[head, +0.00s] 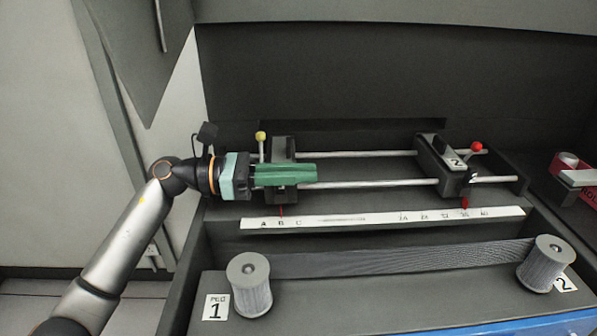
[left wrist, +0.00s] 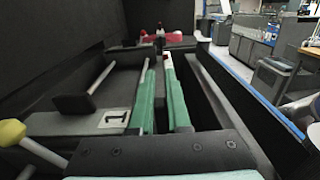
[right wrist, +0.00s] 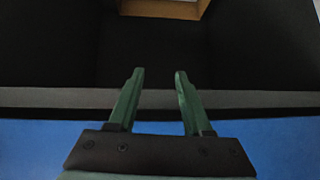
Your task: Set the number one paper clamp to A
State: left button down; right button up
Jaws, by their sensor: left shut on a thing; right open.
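The number one paper clamp (head: 281,147) is a dark block on two metal rails, with a yellow knob (head: 261,136) at its upper left. In the left wrist view its label "1" (left wrist: 115,119) shows. Its red pointer (head: 281,210) hangs near B on the white scale strip (head: 345,220), with A to the left and C to the right. My left gripper (head: 315,174) comes in from the left, its green fingers shut on the clamp's front part, which they partly hide. My right gripper (right wrist: 153,73) is open and empty, seen only in the right wrist view.
The number two clamp (head: 438,163), with a red knob (head: 477,147), sits at the right of the rails. Ribbed spools marked peg 1 (head: 249,284) and 2 (head: 546,264) stand in front, joined by a dark band (head: 390,259). The rails between the clamps look clear.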

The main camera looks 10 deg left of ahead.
dwell(0.5)
pick_arm(q)
jog(key=shift+a+f+b, duration=0.15)
jog(key=shift+a+b, duration=0.15)
jog(key=shift+b, duration=0.05)
jog(key=shift+s+a+f+b, duration=0.1)
jog(key=shift+s+a+b, duration=0.05)
jog(key=shift+a+b, duration=0.35)
jog(key=shift+s+a+b, duration=0.1)
jog(key=shift+a+b, duration=0.15)
jog(key=shift+a, duration=0.6)
jog(key=shift+r, duration=0.2)
jog(key=c, duration=1)
grip_release()
jog(key=shift+s+a, duration=0.1)
jog(key=shift+a, duration=0.05)
jog(key=shift+c, duration=0.2)
jog(key=shift+o, duration=0.8)
pick_arm(e)
jog(key=shift+w+a+f, duration=0.3)
jog(key=shift+a+f, duration=0.25)
jog(key=shift+a, duration=0.05)
